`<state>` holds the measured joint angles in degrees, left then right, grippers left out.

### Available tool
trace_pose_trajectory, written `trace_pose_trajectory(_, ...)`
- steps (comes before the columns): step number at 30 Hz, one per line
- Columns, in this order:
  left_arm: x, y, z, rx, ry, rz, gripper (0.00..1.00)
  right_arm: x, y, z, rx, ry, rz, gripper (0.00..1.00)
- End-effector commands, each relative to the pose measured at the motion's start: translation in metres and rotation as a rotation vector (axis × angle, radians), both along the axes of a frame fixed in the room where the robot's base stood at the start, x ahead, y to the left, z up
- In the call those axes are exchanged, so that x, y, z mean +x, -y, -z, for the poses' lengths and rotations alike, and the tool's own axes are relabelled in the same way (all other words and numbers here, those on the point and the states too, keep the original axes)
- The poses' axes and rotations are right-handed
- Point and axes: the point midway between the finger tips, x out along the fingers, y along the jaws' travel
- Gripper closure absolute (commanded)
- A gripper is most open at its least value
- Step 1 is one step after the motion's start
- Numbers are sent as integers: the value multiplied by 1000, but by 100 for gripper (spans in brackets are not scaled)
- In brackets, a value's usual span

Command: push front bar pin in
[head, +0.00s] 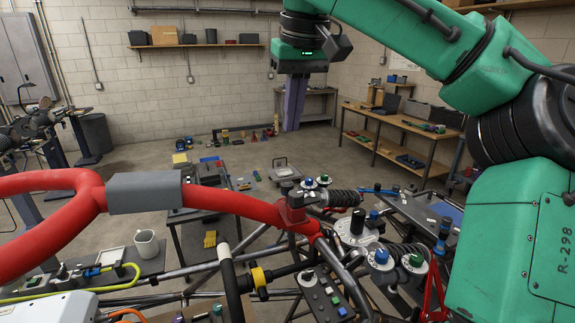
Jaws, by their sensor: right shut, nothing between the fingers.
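A thick red bar (215,197) with a grey sleeve (144,191) crosses the near left of the head view. Its right end meets a red bracket (292,213) on the tube chassis (352,288). A small dark block (296,198) shows at this bracket; I cannot tell whether it is the pin or how deep it sits. My right gripper (294,128) hangs down from the green arm at the top. Its purple-grey fingers are together and empty, and appear above the bracket, apart from it. My left gripper is not in view.
A coil-spring damper (333,198), blue and green knobs (381,257) and a switch box (323,296) crowd the chassis. A white mug (147,244) stands at left. A workbench (400,127) is at back right.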

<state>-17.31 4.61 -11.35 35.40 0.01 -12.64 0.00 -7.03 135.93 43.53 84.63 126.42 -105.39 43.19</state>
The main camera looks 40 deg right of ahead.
Motion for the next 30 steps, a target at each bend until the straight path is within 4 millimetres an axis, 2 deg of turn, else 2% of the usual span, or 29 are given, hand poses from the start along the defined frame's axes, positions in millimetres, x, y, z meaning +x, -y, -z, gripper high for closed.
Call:
trace_pose_trajectory(8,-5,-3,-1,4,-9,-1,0,16,6,58,3,-2,-1,100)
trace_pose_trajectory(15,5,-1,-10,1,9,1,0,21,8,102,3,0,0,100)
trace_pose_trajectory(20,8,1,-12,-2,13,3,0,21,9,115,2,2,1,100)
trace_pose_trajectory(30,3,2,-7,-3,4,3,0,20,9,119,2,3,3,100)
